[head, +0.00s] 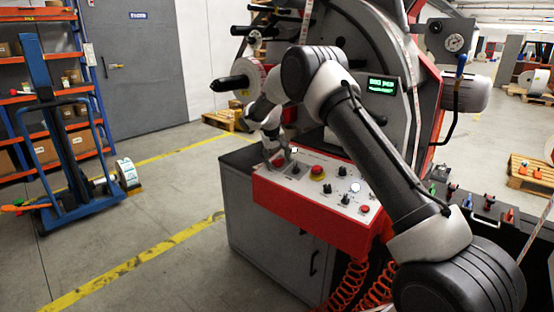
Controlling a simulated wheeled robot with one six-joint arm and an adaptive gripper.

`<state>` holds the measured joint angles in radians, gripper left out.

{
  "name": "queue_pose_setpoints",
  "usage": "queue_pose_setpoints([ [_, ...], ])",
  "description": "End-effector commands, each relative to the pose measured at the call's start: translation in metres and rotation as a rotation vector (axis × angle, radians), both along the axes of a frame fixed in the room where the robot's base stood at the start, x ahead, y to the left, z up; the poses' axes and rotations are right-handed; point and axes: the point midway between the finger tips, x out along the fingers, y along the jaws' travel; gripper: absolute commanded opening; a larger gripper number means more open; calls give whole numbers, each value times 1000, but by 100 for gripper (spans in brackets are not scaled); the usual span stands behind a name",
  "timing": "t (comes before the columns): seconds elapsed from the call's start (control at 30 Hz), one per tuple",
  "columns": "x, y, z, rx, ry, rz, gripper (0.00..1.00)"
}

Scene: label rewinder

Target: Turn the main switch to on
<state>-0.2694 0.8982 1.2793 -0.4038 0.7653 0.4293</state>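The control panel (282,192) has a pale top face and a red front, and sits on the machine in the middle of the head view. My gripper (279,157) points down at the panel's left end, with its fingers close to the controls there. It is small and partly behind my own arm, so I cannot tell whether it is open, shut or touching anything. A red control (278,163) shows beside the fingertips. A dark knob (296,170) is just right of them. I cannot read labels, so which control is the main switch is unclear.
A lit green display (381,85) is above. A grey cabinet (262,232) stands below. A blue lift trolley (75,150) is at the left, with open floor between.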

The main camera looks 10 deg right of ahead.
Motion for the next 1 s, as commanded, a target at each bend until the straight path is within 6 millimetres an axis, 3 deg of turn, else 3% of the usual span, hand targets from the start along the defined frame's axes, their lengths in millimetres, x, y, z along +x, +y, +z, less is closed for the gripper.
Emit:
queue_pose_setpoints([
  [0.27,-1,2,7,0,-2,0,68],
  [0.7,-27,19,89,1,-3,1,68],
  [1.0,-35,24,112,0,1,0,68],
])
